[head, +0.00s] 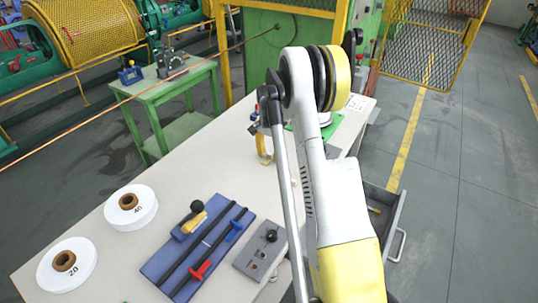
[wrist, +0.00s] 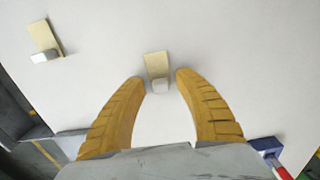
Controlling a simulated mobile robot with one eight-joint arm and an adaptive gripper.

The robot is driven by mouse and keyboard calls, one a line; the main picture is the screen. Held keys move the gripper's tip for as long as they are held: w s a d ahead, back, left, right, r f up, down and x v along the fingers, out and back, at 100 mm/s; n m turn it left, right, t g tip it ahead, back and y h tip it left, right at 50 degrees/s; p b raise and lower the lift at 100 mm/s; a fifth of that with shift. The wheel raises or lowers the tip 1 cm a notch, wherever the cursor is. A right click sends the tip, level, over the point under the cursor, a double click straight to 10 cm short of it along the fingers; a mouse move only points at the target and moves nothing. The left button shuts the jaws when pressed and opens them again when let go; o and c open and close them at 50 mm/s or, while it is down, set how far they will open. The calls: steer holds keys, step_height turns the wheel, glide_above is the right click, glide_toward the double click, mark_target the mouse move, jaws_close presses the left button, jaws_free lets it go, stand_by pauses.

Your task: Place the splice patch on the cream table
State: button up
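The cream table (head: 200,158) fills the middle of the head view, and its pale top (wrist: 230,60) is the background of the wrist view. In the wrist view, a small tan piece with a whitish end, seemingly the splice patch (wrist: 155,63), appears on the tabletop just beyond my fingertips. A similar tan piece (wrist: 43,36) lies at the upper left. My gripper (wrist: 156,78) is open, its two yellow fingers apart with a gap on both sides of the nearer piece. In the head view, my gripper (head: 264,150) is mostly hidden by my arm; the patch cannot be made out there.
Two white reels (head: 140,212) (head: 82,270), a blue board (head: 165,262) with black bars and clamps, and a grey control box (head: 251,262) stand on the near table. An open drawer (head: 394,220) juts out right. A green side table (head: 175,90) and yellow mesh guard (head: 425,42) stand behind.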

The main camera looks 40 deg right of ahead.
mark_target(269, 154)
step_height(269, 154, up, 12)
steer(key=p, duration=0.4)
steer(key=s+a+r+n+t, duration=0.1)
steer(key=s+a+r+n, duration=0.15)
steer(key=a+r, duration=0.65)
steer(key=s+a+r+n+t, duration=0.2)
steer(key=s+a+r+n, duration=0.2)
steer(key=s+a, duration=0.35)
steer(key=s+a+r+n+t, duration=0.2)
steer(key=s+a+r+n, duration=0.2)
steer(key=s+a, duration=0.3)
steer(key=s+a+f+n+t, duration=0.2)
steer(key=s+a+f+n, duration=0.1)
steer(key=s+a, duration=0.4)
steer(key=shift+s+a+n, duration=0.15)
steer(key=shift+s+n, duration=0.2)
steer(key=shift+s, duration=0.05)
